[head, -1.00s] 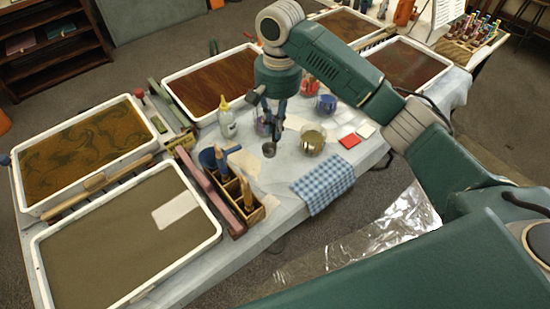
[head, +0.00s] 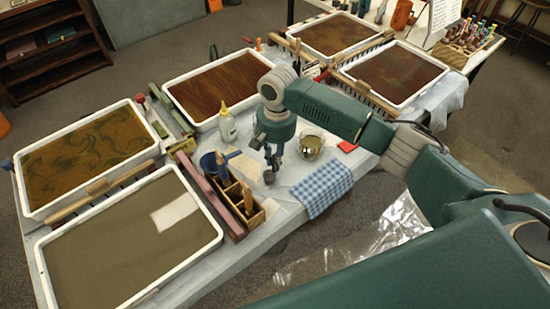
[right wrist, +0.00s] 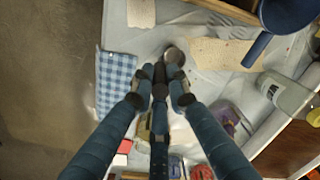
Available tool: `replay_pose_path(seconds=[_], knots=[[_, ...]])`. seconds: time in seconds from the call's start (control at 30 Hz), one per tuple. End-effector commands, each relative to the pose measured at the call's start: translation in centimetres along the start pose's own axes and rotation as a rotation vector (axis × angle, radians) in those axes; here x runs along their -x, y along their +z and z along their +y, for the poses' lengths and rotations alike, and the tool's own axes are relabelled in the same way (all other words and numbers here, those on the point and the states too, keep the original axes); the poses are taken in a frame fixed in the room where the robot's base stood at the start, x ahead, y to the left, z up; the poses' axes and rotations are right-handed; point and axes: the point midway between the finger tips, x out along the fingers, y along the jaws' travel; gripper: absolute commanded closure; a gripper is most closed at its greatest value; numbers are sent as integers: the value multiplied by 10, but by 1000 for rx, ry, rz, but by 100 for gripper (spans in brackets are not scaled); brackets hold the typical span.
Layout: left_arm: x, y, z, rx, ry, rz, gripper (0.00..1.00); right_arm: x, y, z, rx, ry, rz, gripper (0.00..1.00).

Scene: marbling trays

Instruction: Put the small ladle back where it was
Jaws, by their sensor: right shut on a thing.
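The small ladle (head: 269,178) is a dark metal cup hanging below my right gripper (head: 273,158) in the head view. The gripper is shut on its handle, which is mostly hidden by the fingers. In the right wrist view the round ladle bowl (right wrist: 175,56) shows just past the fingertips of the gripper (right wrist: 165,78). The ladle is over the pale table cover, between the wooden holder (head: 238,200) and the blue checked cloth (head: 323,189). I cannot tell whether it touches the table. My left gripper is not in view.
Wide trays (head: 222,237) fill the left side. Tan paper (right wrist: 222,53) lies beside the ladle.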

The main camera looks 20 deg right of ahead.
Motion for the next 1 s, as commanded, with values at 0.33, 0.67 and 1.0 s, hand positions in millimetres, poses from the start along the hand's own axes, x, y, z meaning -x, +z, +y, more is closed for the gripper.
replay_pose_path(seconds=[0.33, 0.67, 1.0], knots=[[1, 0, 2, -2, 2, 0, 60, -2, 0, 0, 0, -1, 0, 66], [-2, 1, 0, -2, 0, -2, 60, 9, -1, -1, 0, -3, 2, 66], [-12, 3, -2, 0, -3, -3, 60, 77, -1, -2, 1, -4, 3, 66]])
